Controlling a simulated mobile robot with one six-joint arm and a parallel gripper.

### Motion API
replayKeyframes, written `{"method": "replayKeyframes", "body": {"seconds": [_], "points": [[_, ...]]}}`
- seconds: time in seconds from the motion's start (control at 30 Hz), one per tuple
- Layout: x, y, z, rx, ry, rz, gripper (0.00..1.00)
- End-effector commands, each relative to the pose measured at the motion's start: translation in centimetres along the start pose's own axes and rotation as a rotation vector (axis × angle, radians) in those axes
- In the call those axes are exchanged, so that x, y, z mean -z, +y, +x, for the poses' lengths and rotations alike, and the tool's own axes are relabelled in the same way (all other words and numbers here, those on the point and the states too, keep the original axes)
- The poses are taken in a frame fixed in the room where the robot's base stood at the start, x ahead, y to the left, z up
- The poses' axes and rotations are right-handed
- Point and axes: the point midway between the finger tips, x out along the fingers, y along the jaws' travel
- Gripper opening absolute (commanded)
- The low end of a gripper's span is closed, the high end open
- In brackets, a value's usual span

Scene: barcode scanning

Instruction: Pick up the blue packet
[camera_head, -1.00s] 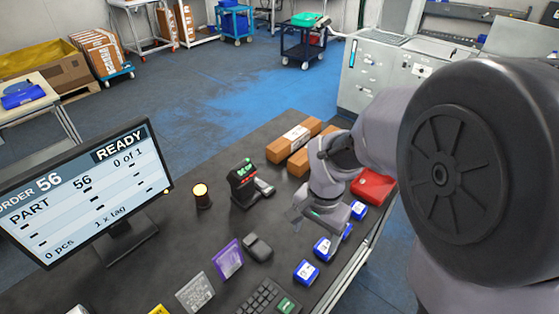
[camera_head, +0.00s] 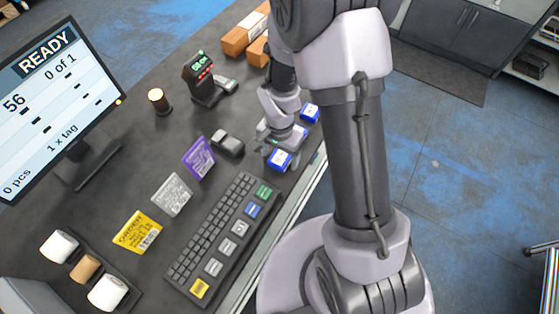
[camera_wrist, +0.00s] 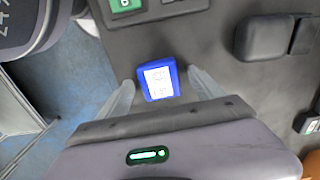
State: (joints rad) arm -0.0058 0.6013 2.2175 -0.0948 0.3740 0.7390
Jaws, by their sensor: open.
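A blue packet (camera_head: 279,159) with a white label lies on the dark table near its right edge. In the wrist view the blue packet (camera_wrist: 159,79) lies between the fingertips of my open gripper (camera_wrist: 160,82), with a finger at each side. In the head view my gripper (camera_head: 272,143) is low over the table at the packet's far side, partly hidden by my arm. Another blue packet (camera_head: 310,112) lies farther back along the edge. A blue piece between them is mostly hidden by the gripper.
A black mouse-like device (camera_head: 228,143) sits left of the packet, and a keyboard (camera_head: 215,232) is in front. Cardboard boxes (camera_head: 243,35) are behind.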

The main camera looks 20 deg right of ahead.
Motion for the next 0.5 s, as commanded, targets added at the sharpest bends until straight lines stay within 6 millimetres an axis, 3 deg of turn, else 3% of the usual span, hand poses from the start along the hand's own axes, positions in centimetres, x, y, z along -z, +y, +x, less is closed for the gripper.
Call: {"method": "replayKeyframes", "body": {"seconds": [0.2, 0.5], "points": [[0.04, -0.02, 0.02, 0.001, 0.001, 0.001, 0.74], [0.03, -0.02, 0.00, 0.001, 0.001, 0.001, 0.15]]}}
